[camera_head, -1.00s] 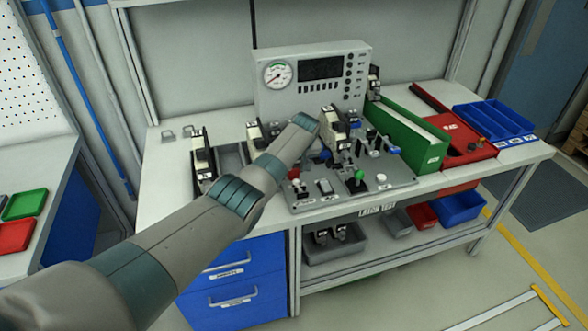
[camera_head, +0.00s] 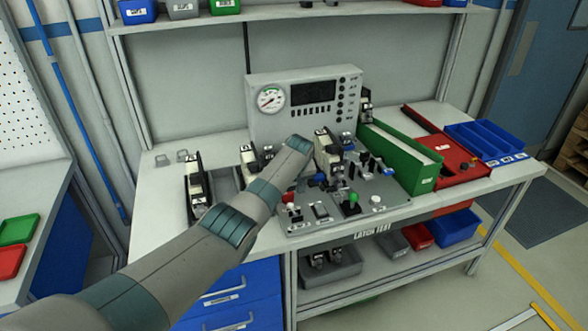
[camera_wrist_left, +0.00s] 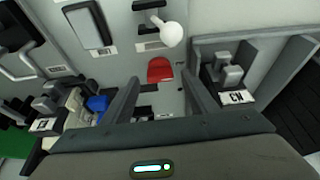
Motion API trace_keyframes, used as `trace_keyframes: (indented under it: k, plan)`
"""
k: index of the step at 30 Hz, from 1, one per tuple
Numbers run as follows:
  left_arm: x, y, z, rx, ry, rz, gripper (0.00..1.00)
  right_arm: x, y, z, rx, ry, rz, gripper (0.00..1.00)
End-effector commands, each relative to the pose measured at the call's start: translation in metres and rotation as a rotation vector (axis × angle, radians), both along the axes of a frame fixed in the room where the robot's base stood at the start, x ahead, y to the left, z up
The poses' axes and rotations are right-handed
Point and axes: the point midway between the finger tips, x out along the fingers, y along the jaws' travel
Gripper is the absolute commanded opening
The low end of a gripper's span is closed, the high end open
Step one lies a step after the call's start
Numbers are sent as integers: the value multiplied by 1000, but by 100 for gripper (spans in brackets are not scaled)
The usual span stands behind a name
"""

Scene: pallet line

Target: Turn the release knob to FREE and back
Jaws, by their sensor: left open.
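A red knob-like part (camera_wrist_left: 160,69), which looks like the release knob, sits on the grey panel (camera_wrist_left: 145,68) in the left wrist view. My left gripper (camera_wrist_left: 160,88) is open, with one finger on each side of this red part; I cannot tell whether they touch it. No FREE mark is readable. In the head view my left arm reaches over the latch test panel (camera_head: 331,211), and its end hides the fingers and part of the panel. My right gripper is in neither view.
A white ball lever (camera_wrist_left: 172,35) stands close to the red part. A gauge box (camera_head: 305,105) stands behind, a green bin (camera_head: 408,160) to the right. Latch units (camera_head: 195,180) stand at left.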

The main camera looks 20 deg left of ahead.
Motion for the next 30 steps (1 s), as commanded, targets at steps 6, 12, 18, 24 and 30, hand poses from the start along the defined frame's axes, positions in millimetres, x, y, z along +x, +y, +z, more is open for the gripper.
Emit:
trace_keyframes:
  k: [6, 12, 18, 24, 30]
  plan:
    - [-7, -4, 20, 0, -4, -1, 53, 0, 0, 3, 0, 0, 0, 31]
    - [-15, -11, 45, -1, -4, 0, 53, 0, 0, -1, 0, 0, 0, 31]
    - [-26, -19, 75, -2, -5, -1, 53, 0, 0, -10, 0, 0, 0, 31]
    - [-37, -27, 112, -1, -6, -1, 53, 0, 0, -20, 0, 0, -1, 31]
    - [-47, -34, 139, -1, -3, 0, 53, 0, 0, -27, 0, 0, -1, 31]
